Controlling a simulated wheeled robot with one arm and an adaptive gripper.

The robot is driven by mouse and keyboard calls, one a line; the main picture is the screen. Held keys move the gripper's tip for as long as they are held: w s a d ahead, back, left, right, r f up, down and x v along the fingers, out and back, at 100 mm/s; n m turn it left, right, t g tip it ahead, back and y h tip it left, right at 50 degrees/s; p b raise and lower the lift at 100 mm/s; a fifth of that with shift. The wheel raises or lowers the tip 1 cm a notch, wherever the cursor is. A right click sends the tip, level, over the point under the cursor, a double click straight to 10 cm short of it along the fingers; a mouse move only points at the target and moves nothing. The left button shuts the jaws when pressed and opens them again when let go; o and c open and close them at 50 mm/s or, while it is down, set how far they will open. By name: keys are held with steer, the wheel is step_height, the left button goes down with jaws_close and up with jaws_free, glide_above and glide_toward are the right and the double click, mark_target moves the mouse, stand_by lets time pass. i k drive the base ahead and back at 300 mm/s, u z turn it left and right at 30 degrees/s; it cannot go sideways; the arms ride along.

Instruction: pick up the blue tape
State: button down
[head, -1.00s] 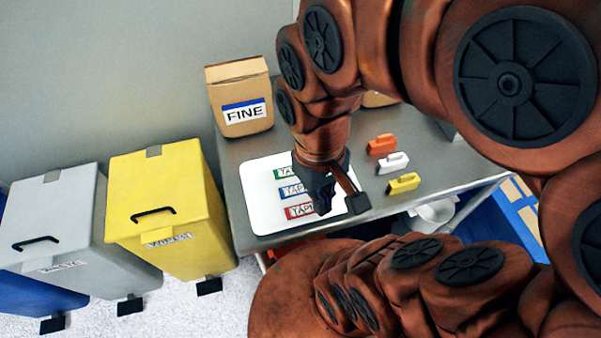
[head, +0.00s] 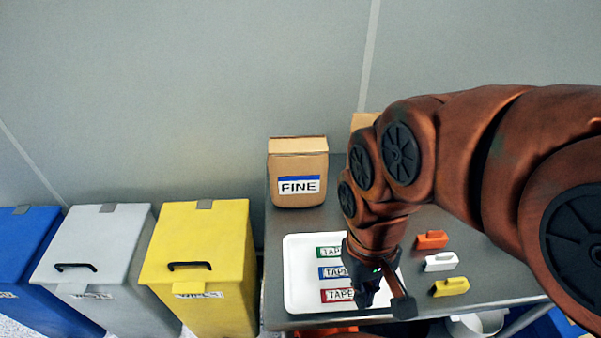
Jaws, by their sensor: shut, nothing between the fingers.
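The blue tape (head: 329,272) lies flat on a white tray (head: 297,300) on the grey table, its label partly covered at the right end. A green tape (head: 328,252) lies behind it and a red tape (head: 336,295) in front of it, both on the same tray. My gripper (head: 384,299) hangs over the right side of the tray, just right of the tapes. It is shut and empty, and covers the tapes' right ends in the head view. Whether it touches the tray cannot be told.
A box labelled FINE (head: 298,172) stands at the table's back left. Orange (head: 431,240), white (head: 440,262) and yellow (head: 450,287) handled blocks lie right of the gripper. Yellow (head: 215,235), grey (head: 110,250) and blue (head: 28,235) bins stand left of the table (head: 482,270).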

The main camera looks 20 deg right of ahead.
mark_target(337, 272)
steer(key=z, duration=0.05)
steer(key=k, duration=0.5)
steer(key=z, duration=2.9)
steer(key=k, duration=1.55)
steer(key=u, duration=2.05)
